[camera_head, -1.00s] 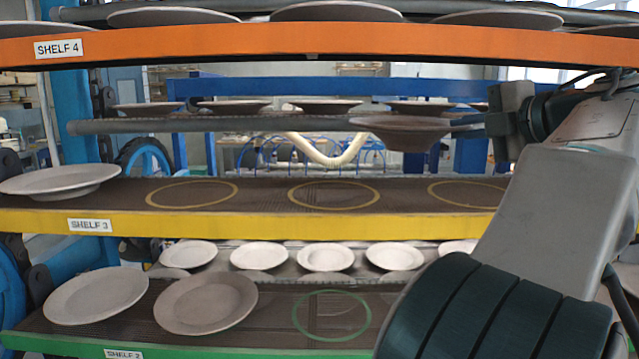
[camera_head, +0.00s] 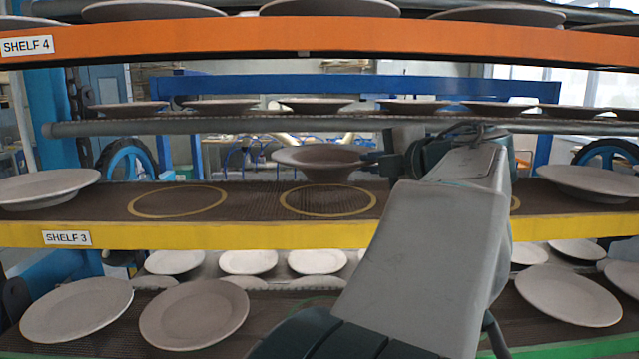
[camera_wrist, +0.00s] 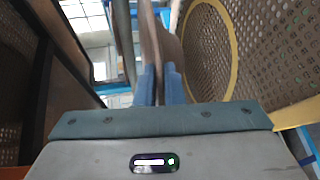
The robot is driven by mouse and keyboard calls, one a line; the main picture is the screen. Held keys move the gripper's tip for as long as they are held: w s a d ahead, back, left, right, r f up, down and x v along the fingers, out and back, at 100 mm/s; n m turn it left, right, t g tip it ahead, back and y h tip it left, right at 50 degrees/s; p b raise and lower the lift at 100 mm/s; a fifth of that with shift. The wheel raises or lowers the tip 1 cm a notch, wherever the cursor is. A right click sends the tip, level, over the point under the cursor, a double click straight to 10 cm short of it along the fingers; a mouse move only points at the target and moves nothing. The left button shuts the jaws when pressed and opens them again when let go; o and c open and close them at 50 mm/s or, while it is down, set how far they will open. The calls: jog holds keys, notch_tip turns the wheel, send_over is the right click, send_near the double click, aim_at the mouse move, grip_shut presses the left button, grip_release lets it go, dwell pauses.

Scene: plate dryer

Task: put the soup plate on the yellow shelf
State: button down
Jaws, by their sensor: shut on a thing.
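A brown-grey soup plate (camera_head: 318,160) is held level, a little above the yellow shelf (camera_head: 190,235), which is labelled SHELF 3. In the head view it hangs over the back of a yellow ring mark (camera_head: 328,201). My gripper (camera_head: 375,163) is shut on the plate's right edge. In the wrist view the blue fingertips (camera_wrist: 159,85) pinch the plate's rim (camera_wrist: 150,45), seen edge-on. A ring mark (camera_wrist: 236,60) on the mesh shelf surface lies to the right of the plate there.
The orange shelf (camera_head: 300,40) runs close above, bearing several plates. On the yellow shelf, a plate (camera_head: 45,186) stands far left and another (camera_head: 590,181) far right. The left ring mark (camera_head: 178,202) is empty. A grey bar (camera_head: 230,126) crosses behind.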

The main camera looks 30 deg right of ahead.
jog(key=shift+w+a+f, duration=0.1)
jog(key=shift+f, duration=1.9)
jog(key=c, duration=1.5)
grip_release()
jog(key=shift+f, duration=0.1)
jog(key=b+v, duration=0.2)
jog(key=v, duration=1)
